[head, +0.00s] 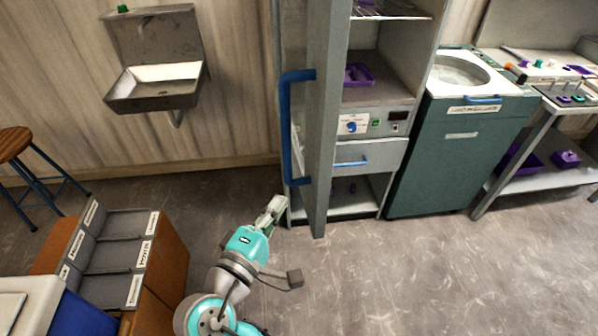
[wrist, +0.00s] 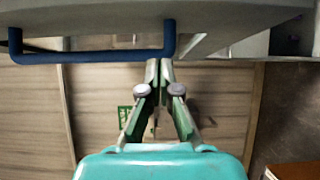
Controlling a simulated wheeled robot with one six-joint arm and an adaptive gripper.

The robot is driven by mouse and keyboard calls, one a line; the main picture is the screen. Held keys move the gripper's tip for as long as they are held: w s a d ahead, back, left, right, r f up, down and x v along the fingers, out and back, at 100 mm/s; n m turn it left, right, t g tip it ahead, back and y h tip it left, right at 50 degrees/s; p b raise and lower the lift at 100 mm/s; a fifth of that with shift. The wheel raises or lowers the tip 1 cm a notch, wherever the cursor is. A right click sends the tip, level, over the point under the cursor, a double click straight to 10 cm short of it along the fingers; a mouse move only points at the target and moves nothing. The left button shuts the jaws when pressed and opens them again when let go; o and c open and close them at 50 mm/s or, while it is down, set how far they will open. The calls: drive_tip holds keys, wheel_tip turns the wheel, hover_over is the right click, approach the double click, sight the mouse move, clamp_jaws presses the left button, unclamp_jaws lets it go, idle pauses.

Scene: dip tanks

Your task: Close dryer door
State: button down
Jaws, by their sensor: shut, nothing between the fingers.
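The dryer is a tall grey cabinet with its door (head: 328,120) swung open toward me, seen nearly edge-on in the head view. A long blue handle (head: 287,130) runs upright on the door's left side. In the wrist view the door's grey face (wrist: 120,18) fills the top, with the blue handle (wrist: 90,56) across it. My gripper (head: 277,207) is low, at the left of the door's lower end. In the wrist view my gripper (wrist: 159,66) is shut and empty, with its tips close to the handle's right end. I cannot tell whether they touch the door.
A teal top-loading machine (head: 455,150) stands right of the dryer, then a bench (head: 515,185) with purple trays. A steel sink (head: 155,92) hangs on the left wall. Labelled grey bins (head: 110,255) and a stool (head: 15,145) are at left. The floor at front right is clear.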

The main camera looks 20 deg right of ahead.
sight(310, 159)
wheel_tip(310, 159, up, 4)
drive_tip(key=s+a+m+g+h, duration=0.1)
drive_tip(key=s+a+m+g, duration=0.1)
drive_tip(key=x, duration=1)
drive_tip(key=shift+w+d+r, duration=0.1)
drive_tip(key=shift+w, duration=0.1)
